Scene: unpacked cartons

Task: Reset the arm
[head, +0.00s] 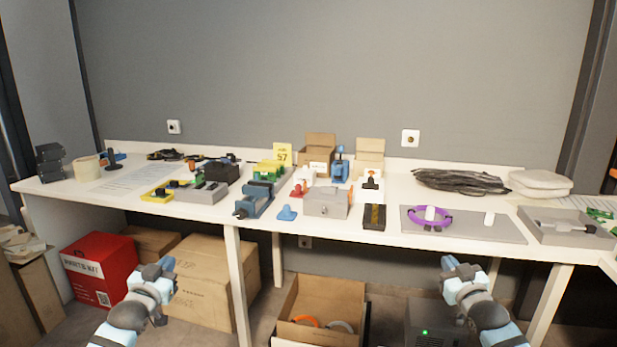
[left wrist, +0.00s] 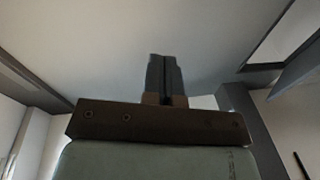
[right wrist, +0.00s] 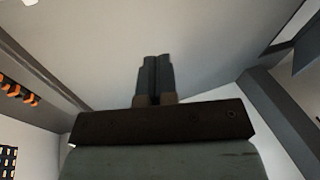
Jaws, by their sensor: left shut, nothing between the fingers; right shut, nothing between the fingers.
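My left gripper (head: 166,264) is raised in front of the bench at the lower left of the head view, apart from everything. In the left wrist view its fingers (left wrist: 164,80) are together with nothing between them, pointing toward the ceiling. My right gripper (head: 450,262) is raised in the same way at the lower right of the head view, in front of the bench. In the right wrist view its fingers (right wrist: 155,78) are together and empty, also pointing toward the ceiling.
A white bench (head: 380,232) spans the scene, with tools, a vise (head: 256,199), a grey mat (head: 500,232) and a grey tray (head: 565,238) on it. Below stand a red box (head: 95,270), a large carton (head: 205,285) and an open carton (head: 345,300).

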